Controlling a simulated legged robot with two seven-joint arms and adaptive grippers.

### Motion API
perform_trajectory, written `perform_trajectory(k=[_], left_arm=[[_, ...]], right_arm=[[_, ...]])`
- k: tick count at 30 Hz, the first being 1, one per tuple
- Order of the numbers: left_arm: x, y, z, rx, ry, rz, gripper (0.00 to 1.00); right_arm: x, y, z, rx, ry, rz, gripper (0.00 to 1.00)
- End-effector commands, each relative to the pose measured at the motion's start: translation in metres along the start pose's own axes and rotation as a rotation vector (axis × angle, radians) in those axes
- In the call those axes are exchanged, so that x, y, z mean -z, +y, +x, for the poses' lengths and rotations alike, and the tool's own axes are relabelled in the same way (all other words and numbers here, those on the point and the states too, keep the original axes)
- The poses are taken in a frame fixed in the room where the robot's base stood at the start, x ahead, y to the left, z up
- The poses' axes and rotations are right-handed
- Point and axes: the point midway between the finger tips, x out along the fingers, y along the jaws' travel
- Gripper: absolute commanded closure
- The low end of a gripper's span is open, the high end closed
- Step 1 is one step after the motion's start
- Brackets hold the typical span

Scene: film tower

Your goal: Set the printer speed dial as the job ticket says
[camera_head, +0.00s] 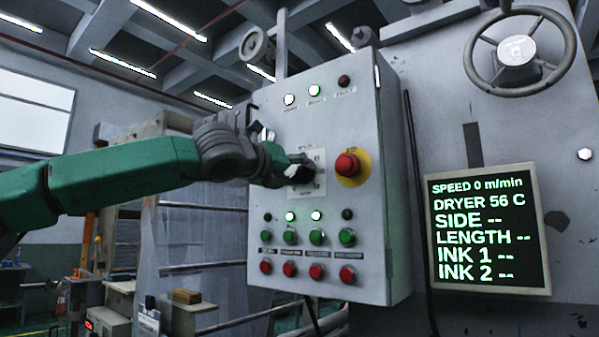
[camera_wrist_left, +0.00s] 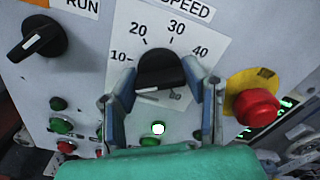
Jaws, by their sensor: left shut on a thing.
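The speed dial is a black knob (camera_wrist_left: 160,70) on a white scale plate marked SPEED, with 10, 20, 30 and 40 readable in the left wrist view. A white mark shows at its lower left edge. My left gripper (camera_wrist_left: 164,92) is shut on the dial, a finger on either side. In the head view my left gripper (camera_head: 284,172) reaches the plate on the grey control panel (camera_head: 376,250) and mostly hides the dial. A screen (camera_head: 488,231) right of the panel reads SPEED 0 m/min, DRYER 56 C, with dashes for side, length and inks. I cannot make out a job ticket.
A red mushroom button (camera_head: 347,164) on a yellow plate sits close right of the dial. A black RUN selector (camera_wrist_left: 37,38) lies to its left in the wrist view. Green buttons (camera_head: 317,237) and red buttons (camera_head: 316,272) line the lower panel. A handwheel (camera_head: 517,50) is upper right.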

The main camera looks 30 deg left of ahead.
Motion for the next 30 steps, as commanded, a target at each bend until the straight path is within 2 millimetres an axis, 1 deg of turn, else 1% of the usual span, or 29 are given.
perform_trajectory(k=[1,30], left_arm=[[0.004,0.004,0.002,-0.010,0.010,0.040,0.90],[0.006,0.006,0.003,-0.004,0.019,0.959,0.90]], right_arm=[[0.000,0.000,-0.003,0.000,0.000,0.000,0.60],[0.003,0.000,-0.051,0.000,0.000,0.000,0.60]])
